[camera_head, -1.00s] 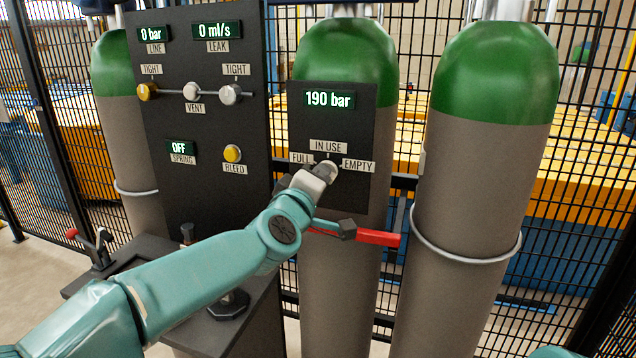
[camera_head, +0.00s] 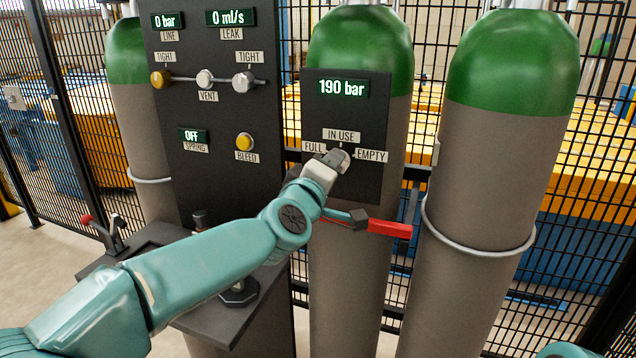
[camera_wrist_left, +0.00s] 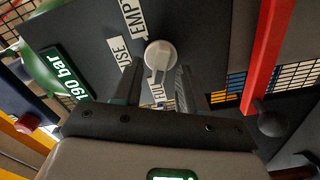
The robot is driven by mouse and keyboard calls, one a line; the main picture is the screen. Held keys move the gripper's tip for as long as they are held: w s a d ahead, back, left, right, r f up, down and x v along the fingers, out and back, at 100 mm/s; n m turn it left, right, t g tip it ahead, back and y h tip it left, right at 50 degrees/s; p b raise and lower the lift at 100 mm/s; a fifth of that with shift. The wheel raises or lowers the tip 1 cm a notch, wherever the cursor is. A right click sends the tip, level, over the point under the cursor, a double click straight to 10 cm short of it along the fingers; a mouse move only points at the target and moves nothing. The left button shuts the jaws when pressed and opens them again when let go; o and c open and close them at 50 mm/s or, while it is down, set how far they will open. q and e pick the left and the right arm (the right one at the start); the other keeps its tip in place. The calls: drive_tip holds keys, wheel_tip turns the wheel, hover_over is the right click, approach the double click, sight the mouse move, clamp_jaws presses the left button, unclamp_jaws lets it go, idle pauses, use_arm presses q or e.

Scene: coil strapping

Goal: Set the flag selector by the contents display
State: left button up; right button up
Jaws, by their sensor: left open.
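The contents display (camera_head: 342,88) reads 190 bar at the top of a dark plate on the middle cylinder. Below it is the flag selector (camera_head: 338,158), a pale round knob among the labels FULL, IN USE and EMPTY. In the left wrist view, the selector (camera_wrist_left: 161,54) shows a narrow grip or pointer running toward the FULL label. My left gripper (camera_head: 326,170) is at the selector. In the left wrist view its fingers (camera_wrist_left: 157,88) are apart, one on each side of that narrow part; contact cannot be told. My right gripper is out of view.
A red-handled lever (camera_head: 388,228) sits just below the plate. At left, a test panel (camera_head: 220,125) carries knobs, a yellow bleed button (camera_head: 244,142) and displays. Another cylinder (camera_head: 490,150) stands at right. Black mesh fencing is behind. A dark bench (camera_head: 150,240) stands below the test panel.

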use_arm(q)
drive_tip(key=b+v, duration=0.1)
drive_tip(key=v, duration=1.4)
drive_tip(key=shift+s+b, duration=0.3)
drive_tip(key=shift+s, duration=0.05)
drive_tip(key=shift+a, duration=0.1)
wheel_tip(320, 180, down, 29)
drive_tip(key=w+a+m+g+y+p, duration=0.2)
drive_tip(key=a+m+g+p, duration=0.15)
drive_tip(key=g, duration=0.35)
drive_tip(key=s+a+f+m+g+p, duration=0.3)
drive_tip(key=s+f+g, duration=0.3)
drive_tip(key=s+f, duration=0.8)
drive_tip(key=s+f+m+g+p, duration=0.1)
drive_tip(key=s+f+g, duration=0.2)
drive_tip(key=s+f, duration=0.4)
drive_tip(key=s, duration=0.4)
drive_tip(key=shift+f+g+p, duration=0.35)
drive_tip(key=shift+f+g, duration=0.05)
drive_tip(key=shift+d, duration=0.1)
